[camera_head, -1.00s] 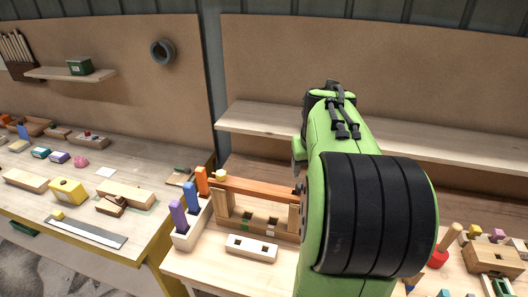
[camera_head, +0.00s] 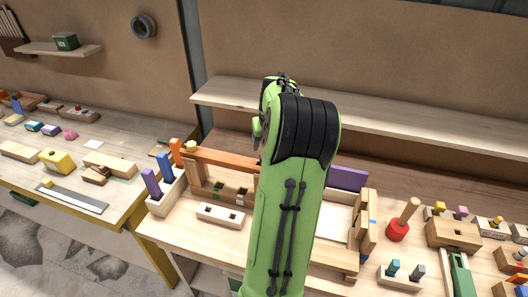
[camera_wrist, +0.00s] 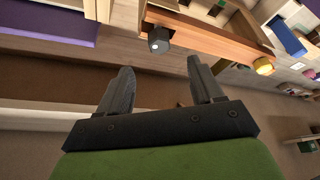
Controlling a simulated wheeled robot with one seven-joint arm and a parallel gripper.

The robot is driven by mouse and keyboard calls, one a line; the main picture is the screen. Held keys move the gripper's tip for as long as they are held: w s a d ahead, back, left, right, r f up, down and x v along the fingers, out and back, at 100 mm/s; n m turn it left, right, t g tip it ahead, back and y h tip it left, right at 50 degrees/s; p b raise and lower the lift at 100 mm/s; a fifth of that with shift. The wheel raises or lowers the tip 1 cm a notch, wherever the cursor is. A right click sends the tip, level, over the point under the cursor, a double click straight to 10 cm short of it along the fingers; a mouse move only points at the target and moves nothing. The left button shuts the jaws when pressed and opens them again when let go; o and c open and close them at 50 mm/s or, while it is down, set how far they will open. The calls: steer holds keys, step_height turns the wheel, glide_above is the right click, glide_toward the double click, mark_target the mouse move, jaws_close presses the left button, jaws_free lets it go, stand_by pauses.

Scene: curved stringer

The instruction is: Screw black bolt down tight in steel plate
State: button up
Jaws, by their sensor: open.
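In the wrist view, a short dark round knob with a pale spot on its end, likely the black bolt (camera_wrist: 159,40), sits against a wooden frame with a reddish beam (camera_wrist: 215,44). My gripper (camera_wrist: 160,66) is open and empty, and its two fingers point toward the dark knob, apart from it. A yellow knob (camera_wrist: 264,66) sits farther right on the same beam. In the head view, the reddish beam (camera_head: 222,157) shows left of my arm, with the yellow knob (camera_head: 191,147) at its left end. My arm hides the gripper and dark knob there. I cannot make out a steel plate for certain.
A holder with purple, blue and orange pegs (camera_head: 163,203) stands left of the frame. A white block with holes (camera_head: 220,215) lies in front. A red piece with a wooden handle (camera_head: 398,231) stands right. A long shelf (camera_head: 400,122) runs behind.

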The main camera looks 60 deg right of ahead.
steer(key=x, duration=0.9)
steer(key=shift+d+f, duration=0.1)
jaws_close()
steer(key=m, duration=0.1)
steer(key=m+g+b, duration=0.1)
steer(key=m, duration=0.1)
steer(key=shift+w+f+h, duration=0.2)
steer(key=shift+h, duration=0.2)
steer(key=shift+m+g+b, duration=0.3)
steer(key=shift+m+g, duration=0.1)
steer(key=shift+m, duration=0.8)
steer(key=shift+a+m+g, duration=0.25)
steer(key=shift+m+g, duration=0.15)
steer(key=shift+m, duration=0.5)
steer(key=shift+s+m, duration=0.1)
steer(key=shift+m, duration=0.3)
steer(key=shift+f, duration=0.1)
